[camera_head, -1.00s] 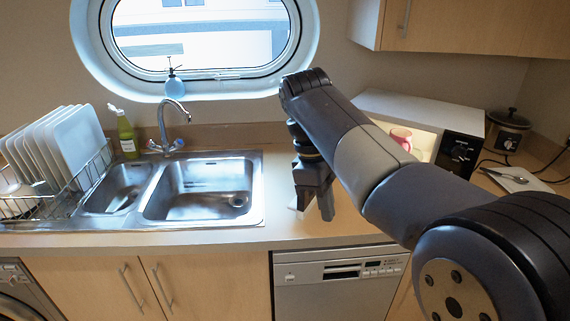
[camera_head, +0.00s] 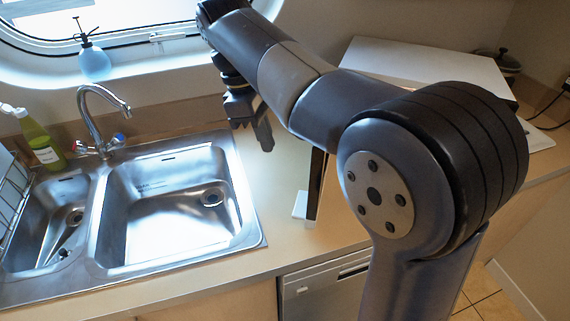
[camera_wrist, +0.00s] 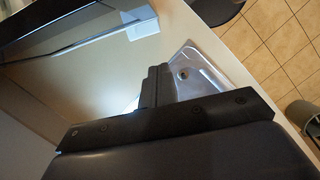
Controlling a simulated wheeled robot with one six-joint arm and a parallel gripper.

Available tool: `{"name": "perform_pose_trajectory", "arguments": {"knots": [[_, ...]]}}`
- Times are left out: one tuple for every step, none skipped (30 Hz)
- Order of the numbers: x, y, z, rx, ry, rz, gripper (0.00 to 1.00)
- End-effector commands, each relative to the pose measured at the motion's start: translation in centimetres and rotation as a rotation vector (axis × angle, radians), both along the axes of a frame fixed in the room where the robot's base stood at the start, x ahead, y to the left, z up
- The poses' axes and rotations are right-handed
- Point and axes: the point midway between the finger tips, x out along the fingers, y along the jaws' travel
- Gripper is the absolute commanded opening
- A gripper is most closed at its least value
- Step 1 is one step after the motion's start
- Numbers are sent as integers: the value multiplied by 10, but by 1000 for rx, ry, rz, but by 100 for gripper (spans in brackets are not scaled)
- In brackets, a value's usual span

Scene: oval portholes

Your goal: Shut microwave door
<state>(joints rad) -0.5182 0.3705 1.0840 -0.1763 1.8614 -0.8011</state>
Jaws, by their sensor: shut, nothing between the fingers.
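The white microwave (camera_head: 430,62) stands on the counter at the right back of the head view, mostly behind my arm. Its door (camera_head: 316,187) is open and shows nearly edge-on, dark, with a small white piece (camera_head: 300,205) at its lower end. My gripper (camera_head: 264,138) points down to the left of the door, between it and the sink. The fingers look shut and empty, with a small gap from the door in the picture. In the wrist view the fingers (camera_wrist: 156,84) show dark; a dark-framed panel (camera_wrist: 60,35) fills the upper left, probably the door.
The steel sink (camera_head: 175,210) with its tap (camera_head: 100,115) lies left of my gripper. A green bottle (camera_head: 42,142) stands beside it, and a blue soap dispenser (camera_head: 94,62) is on the sill. A dark pot (camera_head: 508,62) is behind the microwave. The counter front (camera_head: 260,262) is clear.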

Motion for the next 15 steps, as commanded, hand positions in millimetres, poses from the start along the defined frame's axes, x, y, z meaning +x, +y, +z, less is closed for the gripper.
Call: {"name": "perform_pose_trajectory", "arguments": {"knots": [[0,-1,-4,-1,1,0,0],[-1,-2,-6,0,0,-1,0],[-1,-3,-10,-1,1,-1,0],[-2,-4,-15,-1,2,0,0],[-2,-5,-19,-1,1,-1,0],[-3,-7,-26,-1,3,-2,0],[-3,-8,-31,-1,2,-1,0],[-3,-10,-38,-2,3,-2,0],[-4,-11,-46,-1,3,-2,0],[-5,-13,-51,-2,3,-2,0],[-5,-15,-58,-2,3,-2,0],[-5,-16,-66,-2,3,-2,0],[-6,-18,-72,-2,4,-2,0],[-6,-19,-78,-2,4,-1,0],[-7,-21,-86,-2,4,-1,0]]}}
